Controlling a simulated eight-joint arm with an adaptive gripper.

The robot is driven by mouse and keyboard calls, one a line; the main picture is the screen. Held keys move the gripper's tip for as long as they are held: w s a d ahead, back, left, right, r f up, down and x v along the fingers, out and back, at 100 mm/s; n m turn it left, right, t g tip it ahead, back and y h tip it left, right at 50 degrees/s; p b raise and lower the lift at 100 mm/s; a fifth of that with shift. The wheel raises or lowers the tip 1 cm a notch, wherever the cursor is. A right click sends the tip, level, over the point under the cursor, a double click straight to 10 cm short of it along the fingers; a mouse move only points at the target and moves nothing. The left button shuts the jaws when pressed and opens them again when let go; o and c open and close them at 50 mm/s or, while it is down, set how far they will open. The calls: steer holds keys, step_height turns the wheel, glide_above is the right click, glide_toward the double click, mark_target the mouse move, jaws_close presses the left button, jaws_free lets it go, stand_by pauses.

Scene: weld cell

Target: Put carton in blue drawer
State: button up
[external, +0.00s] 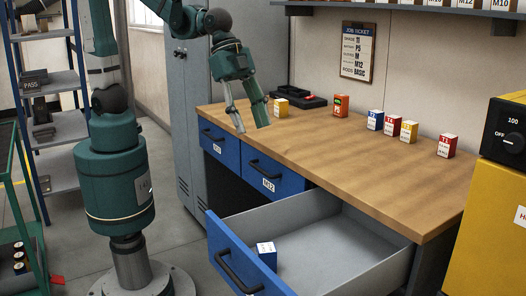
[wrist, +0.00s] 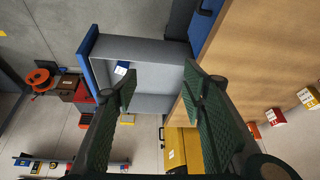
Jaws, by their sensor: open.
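A small blue-and-white carton (external: 266,253) sits inside the open blue drawer (external: 226,246), close behind its front panel. The carton also shows in the wrist view (wrist: 121,67), in the drawer (wrist: 150,50) near the blue front. My gripper (external: 251,129) is open and empty, above the bench's left front edge and apart from the carton. In the wrist view its two fingers (wrist: 160,88) are spread wide with nothing between them. More cartons stand on the bench: a blue one (external: 375,120), red ones (external: 446,145), yellow ones (external: 409,131) and an orange one (external: 340,105).
The wooden bench (external: 330,152) has clear room at its front and middle. Two shut blue drawers (external: 272,177) are under it. A black tray (external: 302,98) lies at the back left. A yellow machine (external: 495,200) stands at the right, a grey locker (external: 190,85) behind my arm.

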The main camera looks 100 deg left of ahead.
steer(key=s+a+r+n+t+y, duration=0.2)
steer(key=s+a+r+n, duration=0.2)
steer(key=s+a, duration=1.4)
steer(key=shift+s+a+n+t+y, duration=0.25)
steer(key=shift+n+t+y, duration=0.15)
steer(key=shift+n, duration=1.3)
steer(key=shift+o, duration=0.2)
steer(key=shift+r, duration=0.1)
